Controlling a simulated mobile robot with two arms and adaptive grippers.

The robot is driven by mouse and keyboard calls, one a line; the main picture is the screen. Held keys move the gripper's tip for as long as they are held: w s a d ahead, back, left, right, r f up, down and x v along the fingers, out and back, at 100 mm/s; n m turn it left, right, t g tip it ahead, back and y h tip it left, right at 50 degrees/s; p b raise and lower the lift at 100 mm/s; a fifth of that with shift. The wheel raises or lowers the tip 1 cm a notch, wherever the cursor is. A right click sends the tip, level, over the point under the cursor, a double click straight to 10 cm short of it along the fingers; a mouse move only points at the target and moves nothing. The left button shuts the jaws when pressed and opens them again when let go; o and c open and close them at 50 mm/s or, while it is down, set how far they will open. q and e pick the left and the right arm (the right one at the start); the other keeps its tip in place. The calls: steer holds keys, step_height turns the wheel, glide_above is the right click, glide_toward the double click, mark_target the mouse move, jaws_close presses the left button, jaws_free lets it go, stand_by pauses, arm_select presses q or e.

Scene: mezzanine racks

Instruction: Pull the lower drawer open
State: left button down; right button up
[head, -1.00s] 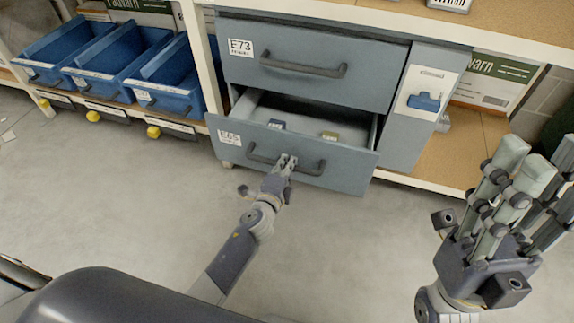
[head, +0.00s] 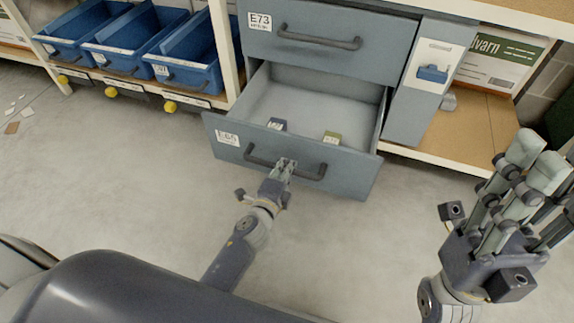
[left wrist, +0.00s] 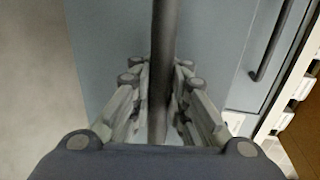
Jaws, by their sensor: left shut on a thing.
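The lower drawer (head: 345,170) is grey-blue and stands well open, with a white label at its left. In the left wrist view the handle (left wrist: 163,60) runs between the fingers (left wrist: 158,95). My right gripper (head: 530,165) is raised at the right, its fingers apart and nothing between them. The upper drawer (head: 385,60), labelled E73, is closed.
Blue bins (head: 190,65) stand on a low shelf at the left. A narrow grey panel (head: 415,105) with a picture card is right of the drawers. A shelf (head: 465,140) holds a carton at the right.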

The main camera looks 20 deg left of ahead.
arm_select(q)
steer(key=shift+r, duration=0.1)
steer(key=c, duration=1.6)
jaws_free()
steer(key=shift+o, duration=0.2)
steer(key=v, duration=1.2)
steer(key=shift+d, duration=0.1)
